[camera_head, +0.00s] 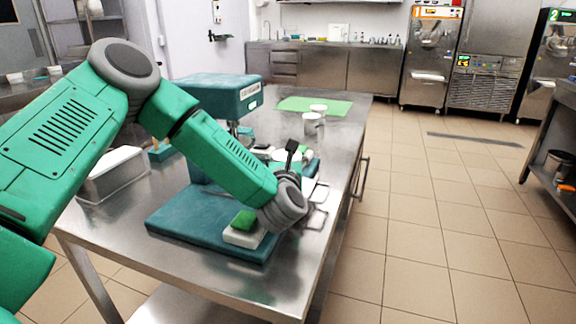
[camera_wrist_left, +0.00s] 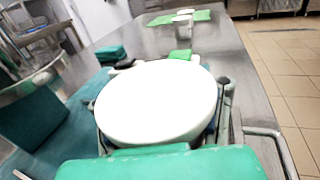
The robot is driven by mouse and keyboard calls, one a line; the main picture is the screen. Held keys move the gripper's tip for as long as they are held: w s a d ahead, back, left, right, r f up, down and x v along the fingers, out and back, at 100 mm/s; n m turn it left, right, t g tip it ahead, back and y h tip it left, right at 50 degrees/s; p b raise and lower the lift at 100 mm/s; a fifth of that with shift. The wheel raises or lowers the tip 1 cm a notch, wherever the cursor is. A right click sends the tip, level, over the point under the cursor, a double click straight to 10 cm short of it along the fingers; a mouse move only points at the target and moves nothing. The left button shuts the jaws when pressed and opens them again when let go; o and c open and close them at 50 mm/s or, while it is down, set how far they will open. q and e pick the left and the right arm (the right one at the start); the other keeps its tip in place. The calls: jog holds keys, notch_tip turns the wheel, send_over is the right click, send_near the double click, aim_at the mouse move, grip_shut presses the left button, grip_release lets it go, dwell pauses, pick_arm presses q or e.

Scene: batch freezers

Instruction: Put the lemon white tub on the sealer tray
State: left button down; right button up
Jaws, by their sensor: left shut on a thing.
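The white tub shows in the left wrist view as a wide round white top (camera_wrist_left: 155,100) between the fingers of my left gripper (camera_wrist_left: 160,118). The gripper is shut on it; its flavour label cannot be read. In the head view my left gripper (camera_head: 313,205) is over the right side of the steel table, just right of the sealer's teal base, and the tub is mostly hidden by my wrist. The sealer (camera_head: 215,92) has a teal head above a flat teal base tray (camera_head: 200,228). My right gripper is not in view.
A small white block with a green top (camera_head: 243,230) shows at the tray's front right. A metal container (camera_head: 113,178) stands at the table's left. White cups (camera_head: 311,124) and a green mat (camera_head: 314,105) are at the far end. Small items crowd the area behind my gripper.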

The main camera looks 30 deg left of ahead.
pick_arm(q)
jog(key=shift+a+f, duration=0.2)
jog(key=shift+f, duration=0.65)
jog(key=shift+s+a+f, duration=0.15)
jog(key=shift+s+a, duration=0.05)
jog(key=shift+a, duration=0.15)
jog(key=c, duration=1.1)
grip_release()
jog(key=shift+f, duration=0.15)
jog(key=o, duration=0.5)
jog(key=shift+w+f, duration=0.1)
jog(key=shift+f, duration=0.05)
jog(key=shift+w+d, duration=0.1)
jog(key=shift+d+r, duration=0.15)
jog(key=shift+r, duration=0.15)
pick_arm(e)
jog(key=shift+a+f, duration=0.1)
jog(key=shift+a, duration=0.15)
pick_arm(q)
jog(key=p+v, duration=0.1)
jog(key=v, duration=1.1)
jog(key=shift+r, duration=0.1)
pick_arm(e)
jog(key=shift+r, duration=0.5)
